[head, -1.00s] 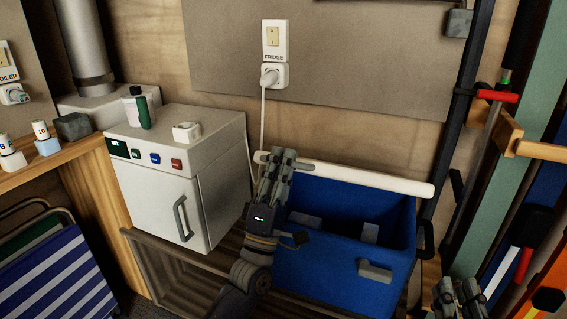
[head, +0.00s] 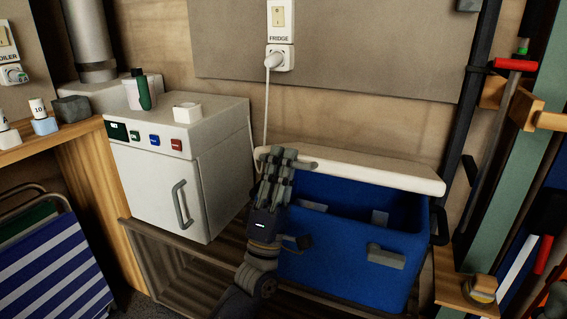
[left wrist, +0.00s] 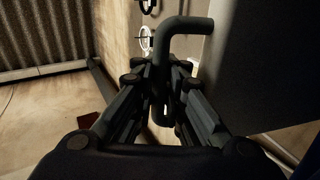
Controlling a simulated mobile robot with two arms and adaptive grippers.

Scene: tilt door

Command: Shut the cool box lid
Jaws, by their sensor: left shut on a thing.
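The blue cool box (head: 345,258) stands open at the centre right of the head view, with part of its inside showing. Its white lid (head: 390,175) is raised along the back, tilted above the opening. My left gripper (head: 287,160) is at the lid's left end. It is shut on a dark grey bent lid handle (left wrist: 188,24), which passes between the fingers in the left wrist view. A bit of this handle sticks out right of the fingers in the head view. My right gripper is not in view.
A white fridge (head: 152,190) stands close left of the box, with a bottle (head: 142,90) on top. A cable hangs from the wall plug (head: 275,60) behind the lid. Poles and a wooden bracket (head: 530,110) stand close on the right.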

